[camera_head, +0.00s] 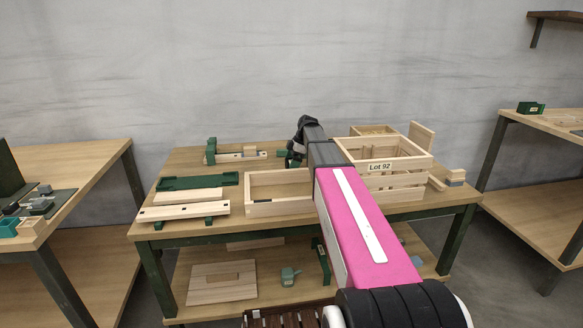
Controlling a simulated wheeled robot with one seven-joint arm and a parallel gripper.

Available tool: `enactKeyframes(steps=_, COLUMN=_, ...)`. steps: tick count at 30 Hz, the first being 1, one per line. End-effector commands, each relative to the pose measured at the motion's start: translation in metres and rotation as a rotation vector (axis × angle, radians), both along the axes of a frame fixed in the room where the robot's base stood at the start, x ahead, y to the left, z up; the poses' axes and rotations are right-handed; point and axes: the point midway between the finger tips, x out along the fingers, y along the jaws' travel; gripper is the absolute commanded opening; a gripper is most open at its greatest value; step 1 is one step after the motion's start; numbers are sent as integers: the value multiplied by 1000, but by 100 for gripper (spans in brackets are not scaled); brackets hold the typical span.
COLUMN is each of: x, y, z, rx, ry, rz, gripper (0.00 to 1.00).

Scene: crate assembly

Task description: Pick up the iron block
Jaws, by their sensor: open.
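I cannot pick out the iron block for certain. A small block with a grey-blue top and a wooden lower part (455,176) sits at the right end of the middle table (405,208). My gripper (294,160) is at the far end of my arm, over the back middle of that table, behind the open wooden tray. It is small, dark and partly covered by my own arm, and I see nothing clearly held in it. It is open. The grey-topped block is well to its right, beyond the slatted crate.
The slatted crate (410,165) labelled "Lot 92" stands right of my arm. The open wooden tray (262,208) is left of it. Green fixtures (190,183) and wooden boards (180,212) fill the left side. Side tables (80,155) stand left and right (555,125).

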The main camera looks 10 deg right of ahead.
Motion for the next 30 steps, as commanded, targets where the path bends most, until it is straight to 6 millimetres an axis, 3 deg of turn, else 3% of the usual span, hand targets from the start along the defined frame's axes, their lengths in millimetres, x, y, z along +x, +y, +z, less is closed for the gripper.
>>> enactKeyframes(steps=9, x=0, y=3, z=-8, rx=0, ry=-1, rz=0, gripper=97)
enactKeyframes(steps=15, x=0, y=3, z=-8, rx=0, ry=-1, rz=0, gripper=32)
enactKeyframes(steps=16, x=0, y=3, z=-8, rx=0, ry=-1, rz=0, gripper=24)
enactKeyframes(steps=25, x=0, y=3, z=-5, rx=1, ry=-2, rz=-1, gripper=24)
enactKeyframes(steps=30, x=0, y=3, z=6, rx=1, ry=-2, rz=-1, gripper=24)
